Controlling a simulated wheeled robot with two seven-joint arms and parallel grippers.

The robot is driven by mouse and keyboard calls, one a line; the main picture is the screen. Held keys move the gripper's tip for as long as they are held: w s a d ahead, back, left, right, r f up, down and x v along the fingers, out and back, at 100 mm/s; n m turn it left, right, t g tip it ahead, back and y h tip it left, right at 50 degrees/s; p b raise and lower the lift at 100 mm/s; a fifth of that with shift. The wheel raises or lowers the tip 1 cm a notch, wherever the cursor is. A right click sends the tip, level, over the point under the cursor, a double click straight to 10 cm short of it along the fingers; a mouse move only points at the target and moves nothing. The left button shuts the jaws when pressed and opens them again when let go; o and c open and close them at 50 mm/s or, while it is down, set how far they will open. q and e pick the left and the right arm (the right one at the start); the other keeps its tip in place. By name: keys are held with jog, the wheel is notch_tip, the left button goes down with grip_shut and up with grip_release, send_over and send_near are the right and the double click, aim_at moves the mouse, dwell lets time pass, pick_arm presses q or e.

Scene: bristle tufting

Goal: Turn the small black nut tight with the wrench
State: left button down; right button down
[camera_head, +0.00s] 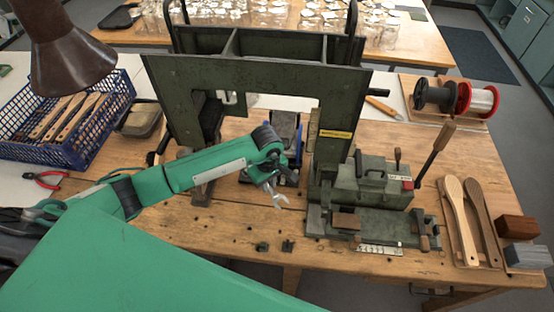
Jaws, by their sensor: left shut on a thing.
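My left gripper (267,178) is at the end of the green arm, over the middle of the bench in front of the machine. It is shut on a silver wrench (277,195), whose forked open end shows below the fingers. The rest of the wrench is hidden by the gripper. Two small black pieces (287,246) lie near the bench's front edge, below and apart from the wrench. I cannot tell whether either is the small black nut. My right gripper is not in view.
A dark green machine (190,85) stands over the bench, its lower unit (372,187) right of my gripper. A blue basket (95,135) stands left. Wooden brush bodies (457,215) and blocks (518,228) lie right. Bare bench (225,222) lies in front of my gripper.

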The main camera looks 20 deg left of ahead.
pick_arm(q)
jog(key=shift+w, duration=0.15)
jog(key=shift+s+f, duration=0.2)
jog(key=shift+f+b, duration=0.25)
jog(key=shift+b, duration=0.15)
jog(key=shift+f+b, duration=0.35)
jog(key=shift+f, duration=0.45)
jog(key=shift+w+f, duration=0.1)
jog(key=shift+f, duration=0.45)
jog(key=shift+f+b, duration=0.2)
jog(key=shift+b, duration=0.1)
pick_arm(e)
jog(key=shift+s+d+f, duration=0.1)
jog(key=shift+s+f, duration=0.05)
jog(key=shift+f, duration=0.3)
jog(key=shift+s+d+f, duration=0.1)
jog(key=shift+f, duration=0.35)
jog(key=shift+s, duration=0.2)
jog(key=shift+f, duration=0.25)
